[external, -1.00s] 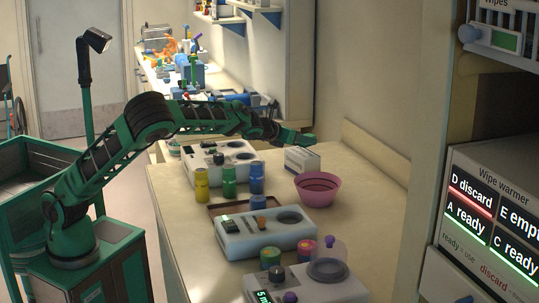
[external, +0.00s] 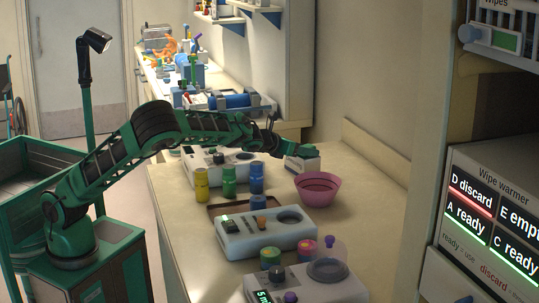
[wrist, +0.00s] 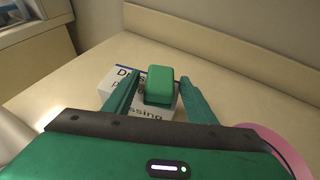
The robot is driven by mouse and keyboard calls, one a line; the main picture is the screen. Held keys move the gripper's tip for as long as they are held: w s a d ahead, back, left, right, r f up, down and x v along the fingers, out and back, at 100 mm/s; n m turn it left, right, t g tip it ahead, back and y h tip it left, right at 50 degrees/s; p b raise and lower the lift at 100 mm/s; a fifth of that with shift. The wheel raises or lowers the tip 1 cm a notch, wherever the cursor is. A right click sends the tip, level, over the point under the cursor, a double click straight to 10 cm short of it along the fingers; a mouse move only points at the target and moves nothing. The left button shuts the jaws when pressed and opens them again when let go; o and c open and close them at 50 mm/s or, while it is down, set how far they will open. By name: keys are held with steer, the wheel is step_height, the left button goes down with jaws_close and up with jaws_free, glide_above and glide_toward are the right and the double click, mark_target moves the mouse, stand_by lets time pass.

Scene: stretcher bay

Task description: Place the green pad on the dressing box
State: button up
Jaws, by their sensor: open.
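The green pad (wrist: 160,84) is a small rounded block. In the wrist view it appears to lie on top of the white dressing box (wrist: 119,83), between my fingers. My gripper (wrist: 160,88) is open, with one finger on each side of the pad; a narrow gap shows at the right finger, and the left finger is very close to it. In the external view my gripper (external: 303,152) is low over the dressing box (external: 303,165) and hides its top. The pad cannot be told apart from the green fingers there.
A pink bowl (external: 318,190) stands just in front of the box. White devices (external: 265,236) and yellow (external: 201,184), green (external: 229,181) and blue (external: 257,179) containers stand to the left and nearer. The counter (external: 370,200) is clear to the right, up to the wall.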

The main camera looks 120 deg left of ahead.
steer(key=shift+r, duration=0.15)
steer(key=v, duration=1.2)
steer(key=shift+d, duration=0.1)
